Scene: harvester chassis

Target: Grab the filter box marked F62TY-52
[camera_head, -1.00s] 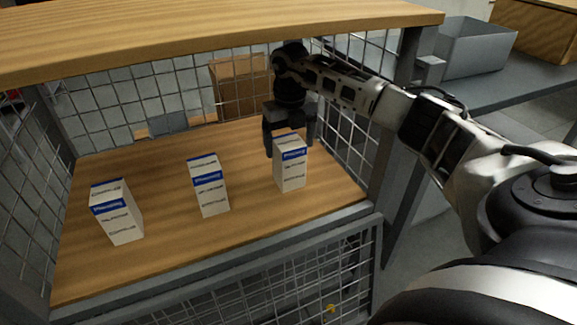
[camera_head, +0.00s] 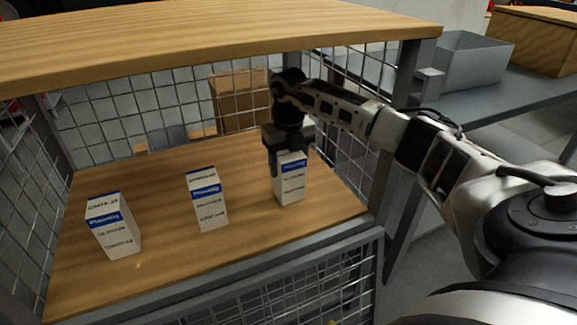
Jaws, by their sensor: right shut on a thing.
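Three white filter boxes with blue bands stand upright in a row on a wooden shelf (camera_head: 165,262). They are the left box (camera_head: 116,240), the middle box (camera_head: 210,213) and the right box (camera_head: 291,186). Their printing is too small and blurred to tell which is marked F62TY-52. My right gripper (camera_head: 288,160) points down at the right box and is shut on its upper part. The box stands on the shelf or very close to it. The gripper hides part of the box's top. My left gripper is not in view.
A wooden upper shelf (camera_head: 200,35) hangs over the boxes. Wire mesh (camera_head: 135,103) closes the back and sides. A brown carton (camera_head: 238,98) shows behind the mesh. A grey bin (camera_head: 475,62) is on a side bench at the right.

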